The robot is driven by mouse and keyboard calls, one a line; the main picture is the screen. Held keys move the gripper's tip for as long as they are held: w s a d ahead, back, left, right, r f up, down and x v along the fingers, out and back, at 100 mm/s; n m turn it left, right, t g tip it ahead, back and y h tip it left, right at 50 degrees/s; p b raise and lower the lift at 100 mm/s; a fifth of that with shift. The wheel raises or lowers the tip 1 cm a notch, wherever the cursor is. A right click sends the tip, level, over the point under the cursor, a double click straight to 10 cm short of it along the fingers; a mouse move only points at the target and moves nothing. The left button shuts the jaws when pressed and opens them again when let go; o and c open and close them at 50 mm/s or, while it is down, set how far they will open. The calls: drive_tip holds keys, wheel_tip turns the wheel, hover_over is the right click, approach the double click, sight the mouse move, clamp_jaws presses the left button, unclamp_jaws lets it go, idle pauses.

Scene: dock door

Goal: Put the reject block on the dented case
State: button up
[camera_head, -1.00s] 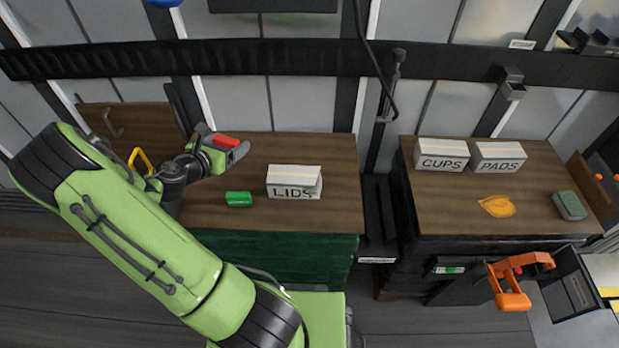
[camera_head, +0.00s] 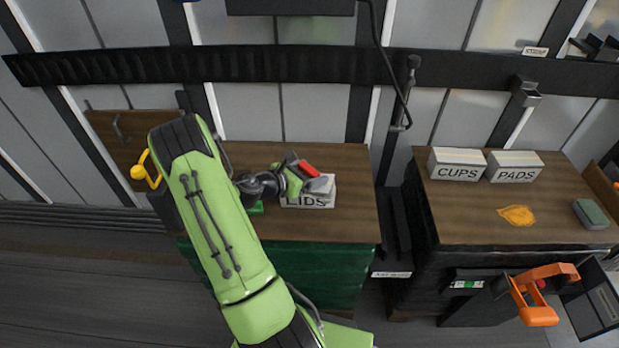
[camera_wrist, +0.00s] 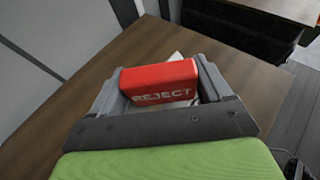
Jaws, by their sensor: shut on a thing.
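The red block lettered REJECT (camera_wrist: 160,82) is held between the fingers of my gripper (camera_wrist: 168,95) in the wrist view. My gripper hides much of that case's top, and I cannot tell the height between block and case. The LIDS case's right end looks uneven in the earlier view. The white CUPS case (camera_head: 457,173) and PADS case (camera_head: 515,174) stand on the right-hand bench and look whole.
The LIDS case stands on the left wooden bench (camera_head: 350,225). A green block (camera_head: 257,208) is partly hidden by my arm. The right bench holds an orange leaf-like piece (camera_head: 517,215) and a grey-green block (camera_head: 590,213). A dark gap separates the benches.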

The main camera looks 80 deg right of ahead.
drive_tip(key=shift+f, duration=0.1)
drive_tip(key=o, duration=1)
drive_tip(key=shift+f, duration=0.1)
drive_tip(key=shift+c, duration=0.2)
drive_tip(key=shift+w+r, duration=0.1)
drive_tip(key=shift+r, duration=0.15)
drive_tip(key=p+v, duration=0.2)
drive_tip(key=v, duration=1)
drive_tip(key=shift+p, duration=0.35)
